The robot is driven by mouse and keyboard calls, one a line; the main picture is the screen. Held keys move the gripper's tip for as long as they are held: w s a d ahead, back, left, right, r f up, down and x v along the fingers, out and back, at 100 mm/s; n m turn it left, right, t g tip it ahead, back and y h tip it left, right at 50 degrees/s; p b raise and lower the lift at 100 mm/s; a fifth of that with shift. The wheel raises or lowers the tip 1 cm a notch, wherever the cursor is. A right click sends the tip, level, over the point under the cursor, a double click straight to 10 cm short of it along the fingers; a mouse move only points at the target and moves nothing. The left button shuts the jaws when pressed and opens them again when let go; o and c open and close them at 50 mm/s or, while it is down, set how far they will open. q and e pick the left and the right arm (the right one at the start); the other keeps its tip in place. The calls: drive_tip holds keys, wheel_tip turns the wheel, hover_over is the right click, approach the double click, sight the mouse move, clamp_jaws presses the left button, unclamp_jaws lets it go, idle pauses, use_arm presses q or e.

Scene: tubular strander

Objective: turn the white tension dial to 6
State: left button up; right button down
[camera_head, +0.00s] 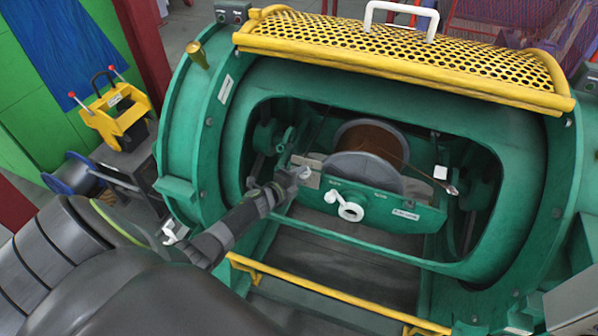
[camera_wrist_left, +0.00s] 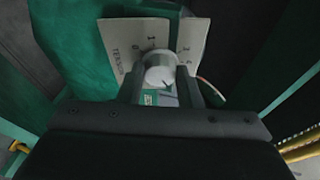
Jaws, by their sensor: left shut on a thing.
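The white tension dial (camera_wrist_left: 160,68) sits between the two fingers of my left gripper (camera_wrist_left: 161,88) in the left wrist view. The gripper is shut on it. A dark mark shows on the dial's near edge. Behind it is a pale label plate (camera_wrist_left: 128,55) with lettering that reads partly as "TENS..." and a few characters; the fingers and dial hide part of the scale, and I cannot read the setting. In the head view my left gripper (camera_head: 293,178) reaches into the machine's opening at the plate (camera_head: 306,171); the dial is mostly hidden there. My right gripper is not in view.
The green strander housing (camera_head: 205,135) surrounds the opening, with a yellow perforated guard (camera_head: 400,62) above and a yellow bar (camera_head: 320,292) below.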

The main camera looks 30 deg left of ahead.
use_arm(q)
drive_tip(key=shift+r+m+p, duration=0.1)
drive_tip(key=shift+m+p, duration=0.4)
drive_tip(key=shift+m, duration=0.3)
drive_tip(key=shift+g, duration=0.3)
drive_tip(key=o, duration=1)
drive_tip(key=shift+c, duration=0.2)
drive_tip(key=p+v, duration=0.3)
drive_tip(key=v, duration=1.4)
drive_tip(key=shift+s+p, duration=0.2)
drive_tip(key=shift+p, duration=0.15)
